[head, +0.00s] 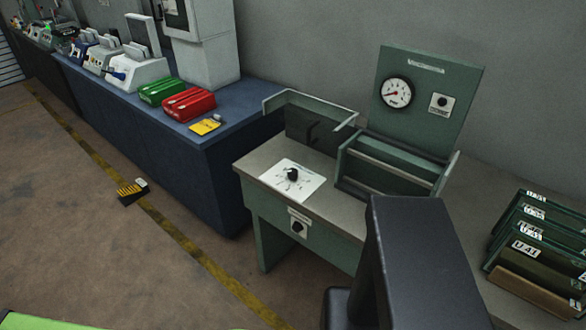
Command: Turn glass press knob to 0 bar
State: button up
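A green press bench (262,161) stands at the centre right. A black knob (292,175) sits on a white dial plate (305,188) on the bench top; its markings are too small to read. A second black knob (298,228) is on the front face below. A small control (441,102) sits on the upright back panel beside a round white gauge (396,92) with a red needle pointing to the lower left. I cannot tell which knob is labelled for the press. My gripper is not visible; a dark part of my arm fills the lower right centre.
A blue bench (170,125) at the left holds a green case (162,90), a red case (188,104) and several devices. Several green framed pieces (535,245) stand at the right. A small black and yellow item (132,191) lies on the floor. The floor before the benches is mostly clear.

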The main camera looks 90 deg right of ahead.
aim_at(292, 173)
jog(key=i, duration=1.75)
jog(key=z, duration=2.5)
jog(key=i, duration=1)
jog(key=u, duration=0.05)
